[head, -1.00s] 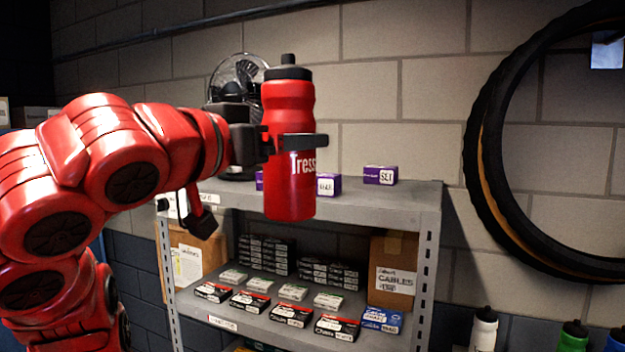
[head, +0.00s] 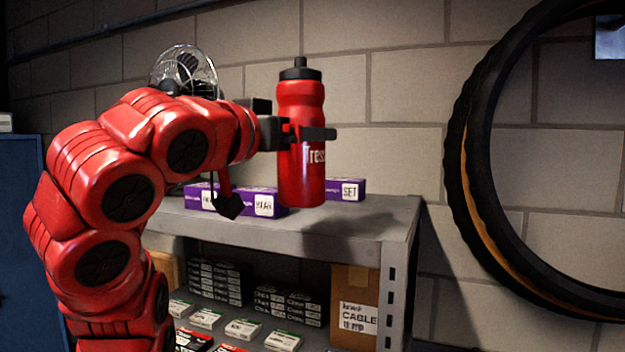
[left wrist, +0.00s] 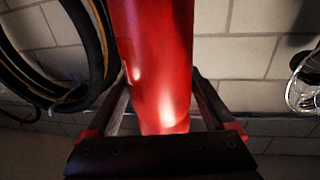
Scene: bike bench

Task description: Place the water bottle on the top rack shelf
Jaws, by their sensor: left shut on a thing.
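The red water bottle (head: 301,185) with a black cap is upright in the head view. My left gripper (head: 308,134) is shut around its middle. In the left wrist view the red bottle (left wrist: 155,60) fills the space between the two fingers of the gripper (left wrist: 160,112). The grey top rack shelf (head: 330,227) lies below and behind the bottle. The bottle's base overlaps the shelf in the picture, and I cannot tell the exact gap. My right gripper is not in view.
Purple boxes (head: 264,205) and a smaller purple box (head: 350,189) stand on the top shelf, beside and behind the bottle. The shelf's right front is bare. A tire (head: 458,170) hangs at right.

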